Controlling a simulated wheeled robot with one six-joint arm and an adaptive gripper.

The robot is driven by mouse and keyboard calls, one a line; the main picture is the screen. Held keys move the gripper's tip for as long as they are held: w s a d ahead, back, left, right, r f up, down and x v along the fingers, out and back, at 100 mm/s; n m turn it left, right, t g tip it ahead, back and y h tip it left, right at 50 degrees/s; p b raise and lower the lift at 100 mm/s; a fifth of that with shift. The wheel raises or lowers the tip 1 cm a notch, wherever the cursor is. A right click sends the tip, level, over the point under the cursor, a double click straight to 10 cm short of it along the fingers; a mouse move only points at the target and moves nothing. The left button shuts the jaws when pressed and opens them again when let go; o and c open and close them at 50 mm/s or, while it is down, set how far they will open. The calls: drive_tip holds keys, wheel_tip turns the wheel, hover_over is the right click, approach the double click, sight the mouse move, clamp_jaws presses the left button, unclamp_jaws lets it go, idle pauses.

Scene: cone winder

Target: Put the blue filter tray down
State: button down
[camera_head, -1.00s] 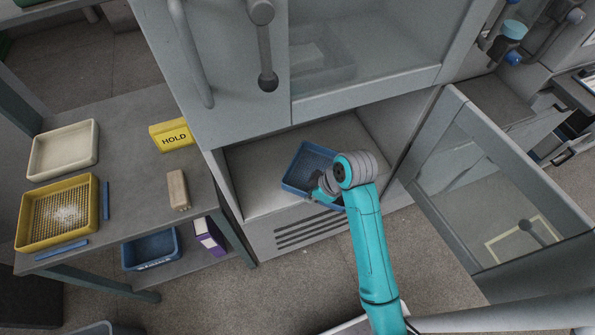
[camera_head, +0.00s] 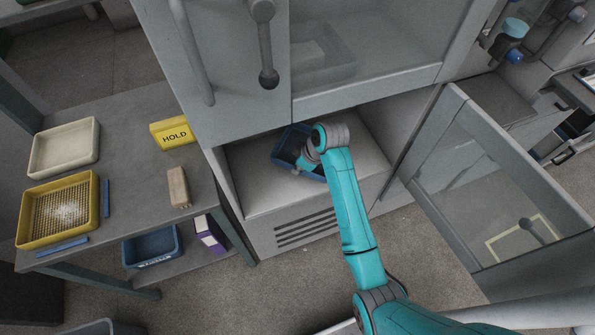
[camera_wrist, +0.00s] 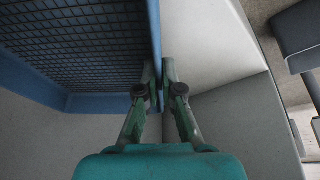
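The blue filter tray (camera_head: 281,151) is inside the open lower compartment of the grey cabinet, toward its back left. My arm covers its right part in the head view. In the wrist view, the tray (camera_wrist: 95,103) shows a dark mesh bottom and blue walls. My gripper (camera_wrist: 161,85) is shut on one side wall of the tray, a finger on each side. In the head view my gripper (camera_head: 305,164) is at the tray's near side. I cannot tell whether the tray touches the compartment floor (camera_head: 255,185).
The compartment's glazed door (camera_head: 500,190) stands open at the right. The compartment floor is clear in front of the tray. A side table at the left holds a cream tray (camera_head: 64,148), a yellow tray (camera_head: 57,210), a HOLD block (camera_head: 172,133) and a wooden block (camera_head: 178,187).

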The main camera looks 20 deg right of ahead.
drive_tip(key=shift+w+f, duration=0.2)
drive_tip(key=shift+f, duration=1.4)
drive_tip(key=shift+f, duration=0.1)
drive_tip(key=c, duration=1.3)
unclamp_jaws()
drive_tip(key=shift+v, duration=3.85)
